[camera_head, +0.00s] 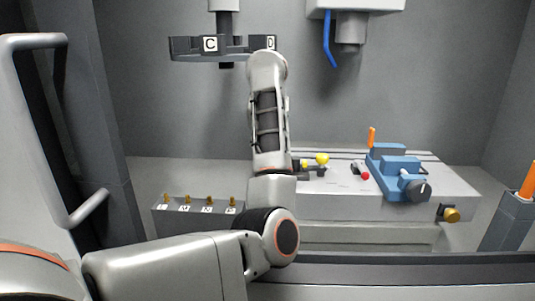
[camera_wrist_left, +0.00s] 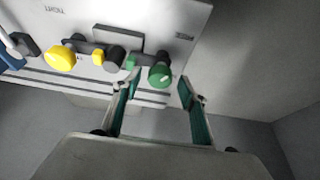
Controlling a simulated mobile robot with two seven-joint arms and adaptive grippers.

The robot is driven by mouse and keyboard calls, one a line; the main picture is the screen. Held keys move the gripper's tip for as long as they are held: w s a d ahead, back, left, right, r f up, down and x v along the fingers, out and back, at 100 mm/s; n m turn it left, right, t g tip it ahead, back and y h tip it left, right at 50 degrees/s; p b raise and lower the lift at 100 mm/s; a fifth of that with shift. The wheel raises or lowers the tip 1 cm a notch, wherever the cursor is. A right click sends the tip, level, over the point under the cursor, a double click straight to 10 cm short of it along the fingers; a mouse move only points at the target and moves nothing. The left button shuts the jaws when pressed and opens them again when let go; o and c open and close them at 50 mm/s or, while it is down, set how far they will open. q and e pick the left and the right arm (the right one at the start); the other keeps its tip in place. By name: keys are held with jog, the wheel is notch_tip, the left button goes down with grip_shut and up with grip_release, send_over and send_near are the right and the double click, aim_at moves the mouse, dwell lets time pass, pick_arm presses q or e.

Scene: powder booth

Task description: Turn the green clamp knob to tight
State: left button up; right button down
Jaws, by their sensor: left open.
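The green clamp knob (camera_wrist_left: 160,75) is a round knob with a pale mark, at the edge of the light plate in the left wrist view. My left gripper (camera_wrist_left: 159,84) is open, its two fingers apart with the knob between or just beyond their tips. I cannot tell whether either finger touches it. A smaller green part (camera_wrist_left: 130,62) sits beside the left fingertip. The word TIGHT is printed upside down on the plate (camera_wrist_left: 130,14). In the head view my left arm hides the green knob and the gripper. My right gripper is not in view.
A yellow knob (camera_wrist_left: 60,59) sits on the plate near the green one. The grey table (camera_head: 340,204) carries a blue vise (camera_head: 397,170) and a red knob (camera_head: 365,176). A tool carousel (camera_head: 187,48) hangs above. A low block (camera_head: 160,222) with several brass pegs stands left.

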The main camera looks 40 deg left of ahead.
pick_arm(q)
jog(key=shift+d+r, duration=0.1)
jog(key=shift+r, duration=0.05)
jog(key=c, duration=1.1)
